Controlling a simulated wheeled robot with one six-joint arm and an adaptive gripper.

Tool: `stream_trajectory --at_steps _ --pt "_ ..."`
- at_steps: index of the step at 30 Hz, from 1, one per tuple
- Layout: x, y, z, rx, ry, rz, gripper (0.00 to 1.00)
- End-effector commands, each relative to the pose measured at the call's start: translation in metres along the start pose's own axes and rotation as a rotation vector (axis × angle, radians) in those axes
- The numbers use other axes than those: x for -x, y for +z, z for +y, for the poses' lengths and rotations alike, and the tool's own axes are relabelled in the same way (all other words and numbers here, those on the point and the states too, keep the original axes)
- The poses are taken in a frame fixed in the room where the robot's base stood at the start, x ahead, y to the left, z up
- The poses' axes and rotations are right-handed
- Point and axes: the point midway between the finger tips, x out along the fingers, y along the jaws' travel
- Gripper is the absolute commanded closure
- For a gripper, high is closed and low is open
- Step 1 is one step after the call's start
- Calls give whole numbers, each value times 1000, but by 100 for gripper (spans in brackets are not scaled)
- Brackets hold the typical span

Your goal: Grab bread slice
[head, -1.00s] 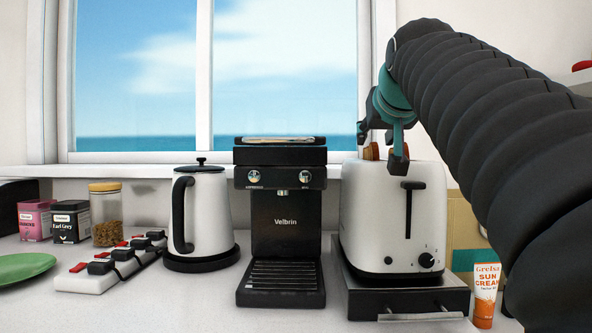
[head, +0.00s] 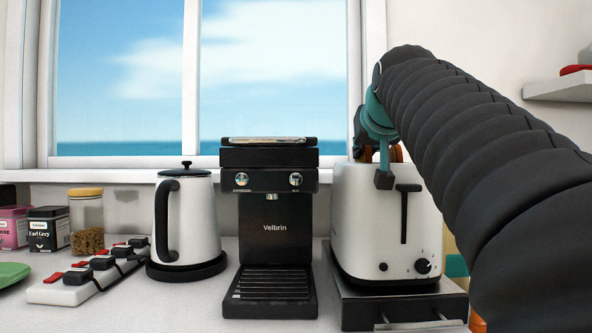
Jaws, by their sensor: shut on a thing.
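A white toaster (head: 385,225) stands on a dark drawer base at the right of the counter. My gripper (head: 373,163) is at the toaster's top slots, shut on a bread slice. Brown bread (head: 397,153) shows at the slots beside and behind my fingers. My fingers and arm hide most of the bread, so I cannot tell how far the held slice is out of its slot.
A black coffee machine (head: 269,225) stands just left of the toaster. Further left are a white kettle (head: 193,225), a power strip (head: 85,272), a glass jar (head: 87,222) and a green plate (head: 12,274). A wall shelf (head: 562,87) is at the upper right.

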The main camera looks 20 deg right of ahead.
Motion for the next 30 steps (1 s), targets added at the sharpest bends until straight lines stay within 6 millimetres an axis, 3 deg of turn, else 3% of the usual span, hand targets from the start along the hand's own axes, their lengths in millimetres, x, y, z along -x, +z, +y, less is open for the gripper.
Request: stream_trajectory --at_steps 8,30 --pt "2 -6 0 1 -2 2 100" --pt "26 -74 0 1 -1 2 100"
